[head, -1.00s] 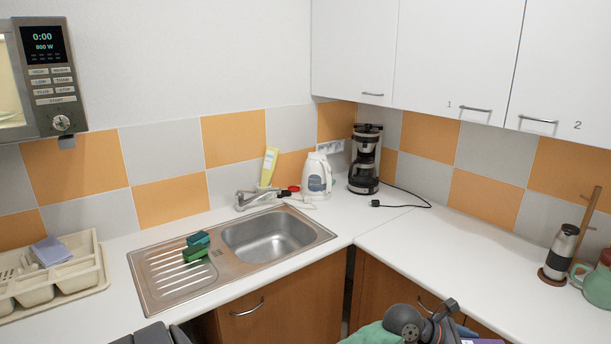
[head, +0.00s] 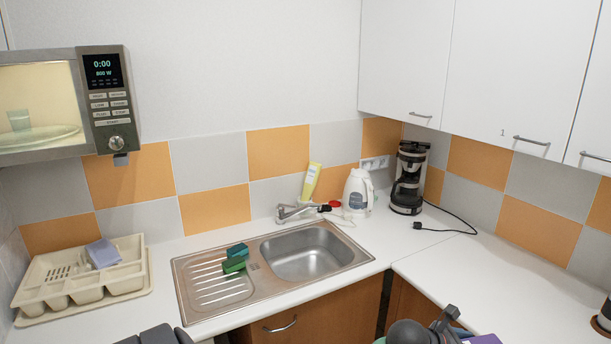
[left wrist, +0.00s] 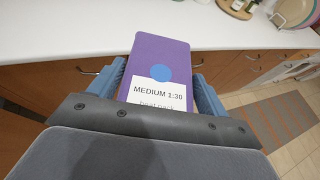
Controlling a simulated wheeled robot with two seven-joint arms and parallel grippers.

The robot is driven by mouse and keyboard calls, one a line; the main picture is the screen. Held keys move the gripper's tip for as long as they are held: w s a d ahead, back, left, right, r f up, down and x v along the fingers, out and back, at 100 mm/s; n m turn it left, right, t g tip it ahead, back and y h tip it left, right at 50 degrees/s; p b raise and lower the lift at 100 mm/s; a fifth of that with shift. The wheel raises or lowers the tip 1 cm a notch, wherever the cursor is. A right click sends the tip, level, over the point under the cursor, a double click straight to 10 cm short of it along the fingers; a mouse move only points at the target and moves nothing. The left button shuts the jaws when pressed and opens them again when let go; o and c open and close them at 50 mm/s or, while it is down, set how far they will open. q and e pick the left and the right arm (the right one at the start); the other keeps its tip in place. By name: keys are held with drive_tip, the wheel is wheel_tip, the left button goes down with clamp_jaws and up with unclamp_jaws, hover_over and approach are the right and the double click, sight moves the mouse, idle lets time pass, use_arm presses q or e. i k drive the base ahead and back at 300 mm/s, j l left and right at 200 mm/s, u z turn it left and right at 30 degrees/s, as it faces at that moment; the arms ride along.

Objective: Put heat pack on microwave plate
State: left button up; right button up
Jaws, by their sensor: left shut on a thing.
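The heat pack (left wrist: 160,52) is a flat purple pack with a blue dot and a white label reading "MEDIUM 1:30". In the left wrist view my left gripper (left wrist: 158,72) is shut on it, a blue finger on each side. A purple piece, apparently the pack (head: 484,339), shows at the bottom edge of the head view. The microwave (head: 120,85) is at the upper left, its lit interior visible. The round glass microwave plate (head: 45,137) lies inside, with a clear glass (head: 18,120) over its left part. My right gripper is not in view.
A dish rack (head: 140,262) stands on the counter below the microwave. The sink (head: 310,252) has sponges (head: 235,260) on its drainboard. A kettle (head: 357,190) and coffee maker (head: 408,180) stand in the corner. The right counter (head: 440,265) has clear room.

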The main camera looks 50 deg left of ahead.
sight(47, 134)
drive_tip(key=i+u, duration=0.2)
drive_tip(key=u, duration=0.25)
drive_tip(key=i+u, duration=0.15)
drive_tip(key=u, duration=0.25)
drive_tip(key=i+l+u, duration=0.15)
drive_tip(key=u, duration=0.3)
drive_tip(key=i+l+u, duration=0.15)
drive_tip(key=u, duration=0.3)
drive_tip(key=i+l+u, duration=0.1)
drive_tip(key=l+u, duration=0.15)
drive_tip(key=u, duration=0.15)
drive_tip(key=i+l+u, duration=0.1)
drive_tip(key=u, duration=0.35)
drive_tip(key=l+u, duration=0.45)
